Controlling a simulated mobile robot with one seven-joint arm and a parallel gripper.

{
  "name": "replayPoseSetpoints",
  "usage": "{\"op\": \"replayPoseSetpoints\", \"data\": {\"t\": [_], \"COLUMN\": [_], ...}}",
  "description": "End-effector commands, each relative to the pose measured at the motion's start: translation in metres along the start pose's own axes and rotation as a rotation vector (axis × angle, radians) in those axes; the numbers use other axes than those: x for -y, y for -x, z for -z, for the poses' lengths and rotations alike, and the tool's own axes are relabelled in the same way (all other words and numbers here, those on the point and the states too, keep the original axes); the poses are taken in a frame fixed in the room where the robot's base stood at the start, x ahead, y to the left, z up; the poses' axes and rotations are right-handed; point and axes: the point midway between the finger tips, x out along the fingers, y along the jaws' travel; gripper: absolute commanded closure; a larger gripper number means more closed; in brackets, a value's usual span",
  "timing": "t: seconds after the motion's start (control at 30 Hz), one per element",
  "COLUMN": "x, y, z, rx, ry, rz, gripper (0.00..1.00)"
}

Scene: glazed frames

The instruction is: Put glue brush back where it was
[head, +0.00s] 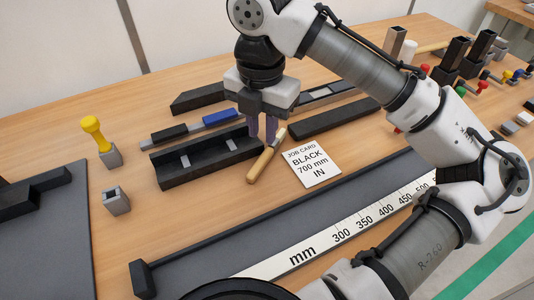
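A brush with a light wooden handle (259,167), taken to be the glue brush, lies tilted on the table in front of the black tray's right end. A short metal band and pale tip show at its far end. My gripper (262,138) points down just behind the brush's far end, its two dark fingers apart with nothing visible between them. Whether a finger touches the brush cannot be told. An empty grey square holder (117,203) stands at the left. Another grey holder (111,157) behind it has a yellow-headed tool (96,132) leaning in it.
The black tray (190,178) holds small grey pieces. A white job card (311,164) reads "BLACK 700 mm IN". A long mm ruler (310,248) crosses the front. Black bars and a blue-ended tool (219,117) lie behind; dark blocks and coloured-handled tools crowd the right.

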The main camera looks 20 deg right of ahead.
Motion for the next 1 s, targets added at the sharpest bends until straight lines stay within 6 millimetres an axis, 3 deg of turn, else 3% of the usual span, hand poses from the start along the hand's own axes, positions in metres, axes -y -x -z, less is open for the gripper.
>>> {"op": "replayPoseSetpoints", "data": {"t": [0.27,0.6,0.87,1.0], "x": [0.001,0.0,0.0,0.0], "y": [-0.022,-0.066,-0.07,-0.07], "z": [0.0,0.001,0.0,0.0], "rx": [0.001,0.002,0.002,0.002], "ry": [-0.002,-0.002,-0.002,-0.002], "rz": [0.0,0.0,-0.002,-0.002], "gripper": [0.78,0.78,0.78,0.95]}}
